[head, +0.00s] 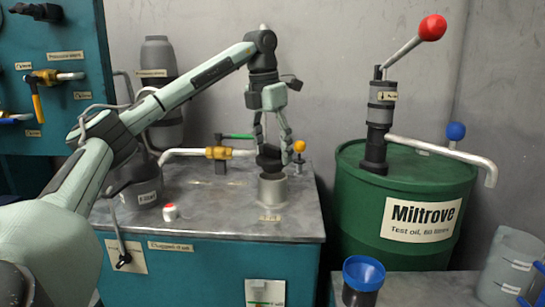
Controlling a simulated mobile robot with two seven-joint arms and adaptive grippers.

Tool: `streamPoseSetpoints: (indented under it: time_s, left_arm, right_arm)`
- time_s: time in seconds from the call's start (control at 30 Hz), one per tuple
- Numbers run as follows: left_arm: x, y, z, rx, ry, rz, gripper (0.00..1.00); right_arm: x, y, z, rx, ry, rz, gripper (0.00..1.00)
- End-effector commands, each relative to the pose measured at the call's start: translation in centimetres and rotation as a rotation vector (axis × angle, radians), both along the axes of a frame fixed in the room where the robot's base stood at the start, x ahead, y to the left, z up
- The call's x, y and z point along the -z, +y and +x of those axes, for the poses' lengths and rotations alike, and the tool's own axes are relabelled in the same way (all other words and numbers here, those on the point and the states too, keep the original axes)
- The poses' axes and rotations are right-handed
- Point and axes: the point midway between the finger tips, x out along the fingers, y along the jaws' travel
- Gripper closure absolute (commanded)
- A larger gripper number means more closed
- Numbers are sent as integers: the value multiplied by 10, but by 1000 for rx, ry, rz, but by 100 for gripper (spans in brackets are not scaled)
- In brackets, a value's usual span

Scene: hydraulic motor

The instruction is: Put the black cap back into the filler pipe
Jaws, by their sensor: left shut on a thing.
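The black cap (269,157) is between the fingers of my left gripper (271,148), which points straight down. The gripper is shut on the cap. The filler pipe (272,188) is a short, wide grey metal cylinder standing on the right part of the tank's metal top. The cap is directly over the pipe's mouth, at or very close to the rim. I cannot tell whether it touches the rim or sits partly inside. My right gripper is not in view.
A yellow-bodied valve with a pipe (218,153) stands behind and left of the filler pipe. A red-topped button (170,211) sits on the tank top (225,215). A green drum (400,215) with a hand pump stands right.

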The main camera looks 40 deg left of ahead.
Motion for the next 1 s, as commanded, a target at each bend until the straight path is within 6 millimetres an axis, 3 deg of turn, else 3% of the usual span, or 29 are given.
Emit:
streamPoseSetpoints:
  time_s: [0.17, 0.57, 0.93, 0.97, 1.0]
  left_arm:
    - [18, 0, 0, 0, 0, -1, 60]
    - [24, 0, 0, 1, 1, -1, 60]
    - [31, 0, 0, 1, -2, 0, 60]
    - [31, 0, 0, 1, -1, 0, 29]
    - [31, 0, 0, 1, -1, 0, 24]
  right_arm:
    - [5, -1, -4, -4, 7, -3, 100]
    - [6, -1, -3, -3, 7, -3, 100]
    - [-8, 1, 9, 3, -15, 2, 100]
    - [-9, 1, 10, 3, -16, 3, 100]
    - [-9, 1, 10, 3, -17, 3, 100]
